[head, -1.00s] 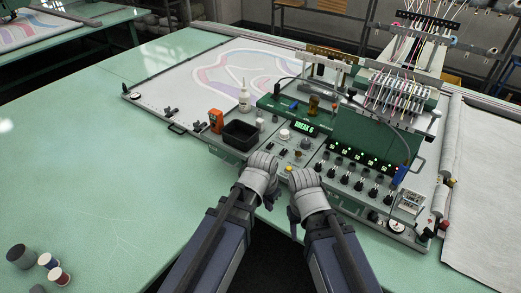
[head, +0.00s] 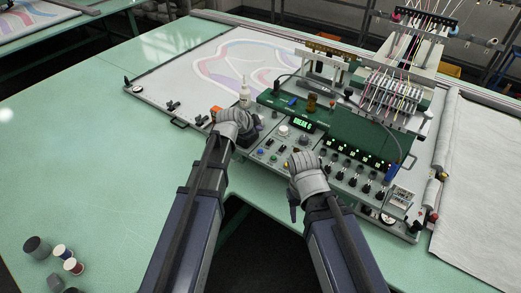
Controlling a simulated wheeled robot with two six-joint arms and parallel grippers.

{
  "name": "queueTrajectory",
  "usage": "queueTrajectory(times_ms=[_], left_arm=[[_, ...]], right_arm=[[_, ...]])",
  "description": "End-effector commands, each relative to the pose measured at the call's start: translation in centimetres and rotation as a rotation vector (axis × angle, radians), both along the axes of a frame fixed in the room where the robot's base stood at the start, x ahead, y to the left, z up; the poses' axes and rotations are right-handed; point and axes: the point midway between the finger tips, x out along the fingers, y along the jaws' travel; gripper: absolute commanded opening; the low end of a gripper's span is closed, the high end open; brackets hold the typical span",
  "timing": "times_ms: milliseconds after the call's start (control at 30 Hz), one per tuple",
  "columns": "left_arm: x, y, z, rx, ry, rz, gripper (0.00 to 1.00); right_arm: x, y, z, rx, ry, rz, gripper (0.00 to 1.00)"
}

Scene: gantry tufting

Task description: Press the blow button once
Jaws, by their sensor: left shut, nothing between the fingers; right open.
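The control panel (head: 268,150) is a grey deck with small coloured buttons and knobs. Its labels are too small to read, so I cannot tell which button is the blow button. A lit green display (head: 303,122) on it seems to read BREAK 6. My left gripper (head: 238,122) is shut and empty, over the panel's left end, and covers most of the black tray (head: 256,132). My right gripper (head: 300,165) is open at the panel's front edge, right of the small buttons, and hides part of the panel there.
A white bottle (head: 245,97) stands just behind my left gripper. A row of black knobs (head: 351,174) lies right of my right gripper. The green table (head: 90,170) at left is mostly clear, with spools (head: 62,252) in front.

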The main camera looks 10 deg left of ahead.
Motion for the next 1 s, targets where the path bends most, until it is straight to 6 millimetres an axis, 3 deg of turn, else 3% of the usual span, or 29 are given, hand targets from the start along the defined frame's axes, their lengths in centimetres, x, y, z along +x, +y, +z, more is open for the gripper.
queueTrajectory(times_ms=[267,467,1000], left_arm=[[0.0,0.0,-0.3,0.0,0.002,-0.001,0.0],[-0.1,0.0,-1.5,0.0,0.002,0.0,0.0],[-0.1,0.0,-8.3,0.0,0.002,0.0,0.0]], right_arm=[[0.0,0.0,-0.3,0.0,0.0,0.0,0.5],[0.0,0.0,-1.5,-0.001,0.0,0.002,0.5],[0.0,0.0,-8.3,-0.002,0.001,0.014,0.5]])
